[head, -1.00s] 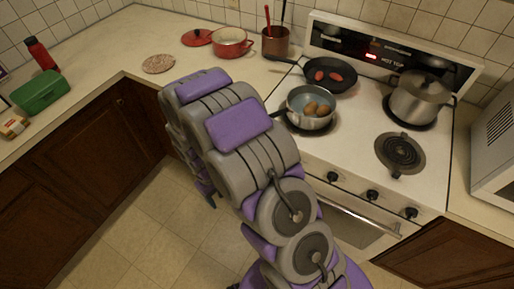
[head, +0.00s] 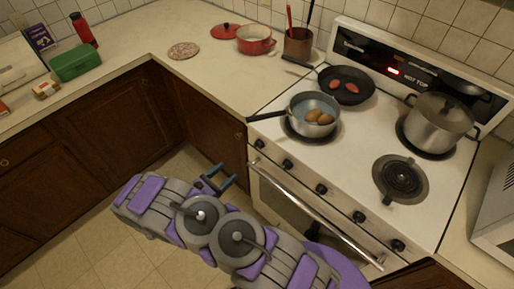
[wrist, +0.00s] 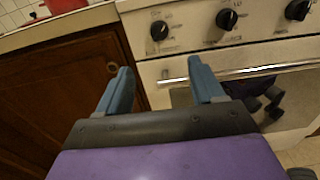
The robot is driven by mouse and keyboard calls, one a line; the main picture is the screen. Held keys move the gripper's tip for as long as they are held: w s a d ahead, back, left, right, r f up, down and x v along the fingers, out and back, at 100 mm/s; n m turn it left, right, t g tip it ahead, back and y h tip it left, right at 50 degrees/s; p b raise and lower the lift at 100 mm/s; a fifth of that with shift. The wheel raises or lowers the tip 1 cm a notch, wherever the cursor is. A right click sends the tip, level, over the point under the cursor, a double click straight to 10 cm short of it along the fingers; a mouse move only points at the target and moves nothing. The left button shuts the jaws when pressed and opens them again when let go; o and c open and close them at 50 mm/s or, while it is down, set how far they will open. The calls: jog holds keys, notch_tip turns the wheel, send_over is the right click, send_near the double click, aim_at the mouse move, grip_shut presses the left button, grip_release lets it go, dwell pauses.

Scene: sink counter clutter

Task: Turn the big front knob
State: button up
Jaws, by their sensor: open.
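A row of several black knobs runs along the stove's front panel. The leftmost knob (head: 259,143) and the one beside it (head: 287,164) are closest to my gripper in the head view. In the wrist view a left knob (wrist: 159,30), a middle knob (wrist: 227,19) and a right knob (wrist: 298,9) show on the white panel. I cannot tell which is the biggest. My gripper (head: 215,178) is open and empty, in front of and to the left of the stove. In the wrist view its blue fingers (wrist: 160,75) point toward the panel, below the knobs and apart from them.
The oven door handle (head: 310,210) runs below the knobs. Dark cabinets (head: 90,140) line the left. The floor in front is clear.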

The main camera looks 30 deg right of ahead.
aim_at(256, 147)
jog(key=b+x, duration=0.1)
jog(key=x, duration=0.4)
jog(key=b+x, duration=0.1)
jog(key=x, duration=0.3)
jog(key=b+x, duration=0.1)
jog(key=x, duration=0.4)
jog(key=shift+w+d, duration=0.2)
jog(key=shift+w, duration=0.25)
jog(key=shift+w+d+f, duration=0.1)
jog(key=shift+d, duration=1.3)
jog(key=shift+a, duration=0.5)
jog(key=c, duration=1)
